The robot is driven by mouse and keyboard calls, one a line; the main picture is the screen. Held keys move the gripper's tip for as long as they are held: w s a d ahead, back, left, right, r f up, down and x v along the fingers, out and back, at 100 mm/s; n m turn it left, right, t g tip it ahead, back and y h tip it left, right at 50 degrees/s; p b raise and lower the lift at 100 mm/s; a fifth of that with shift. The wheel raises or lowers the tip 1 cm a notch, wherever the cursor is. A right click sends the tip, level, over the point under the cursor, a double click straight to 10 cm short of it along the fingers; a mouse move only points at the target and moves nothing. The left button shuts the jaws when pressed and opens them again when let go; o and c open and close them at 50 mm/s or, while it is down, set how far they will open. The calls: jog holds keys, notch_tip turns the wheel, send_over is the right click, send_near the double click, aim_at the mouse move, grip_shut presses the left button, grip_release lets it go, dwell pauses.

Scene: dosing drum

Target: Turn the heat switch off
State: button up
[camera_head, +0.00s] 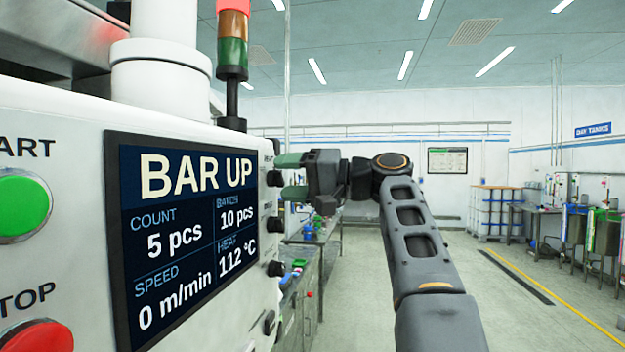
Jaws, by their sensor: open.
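The white control panel (225,300) stands close on the left, seen at a slant. Several black knobs stick out along its right edge: an upper knob (274,178), a middle knob (276,268) and a low knob (268,322). Their labels are too small and slanted to read, so I cannot tell which is the heat switch or how it is set. The screen (190,225) reads BAR UP and HEAT 112 °C. My gripper (291,176) is open and empty, its green fingertips pointing left at the upper knob. I cannot tell whether they touch it.
A green start button (22,206) and a red stop button (40,337) are at the panel's left. A signal tower (232,55) stands on top. A bench (325,232) with small items is behind my gripper.

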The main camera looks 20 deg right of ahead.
jog(key=v, duration=1.3)
jog(key=shift+b, duration=0.3)
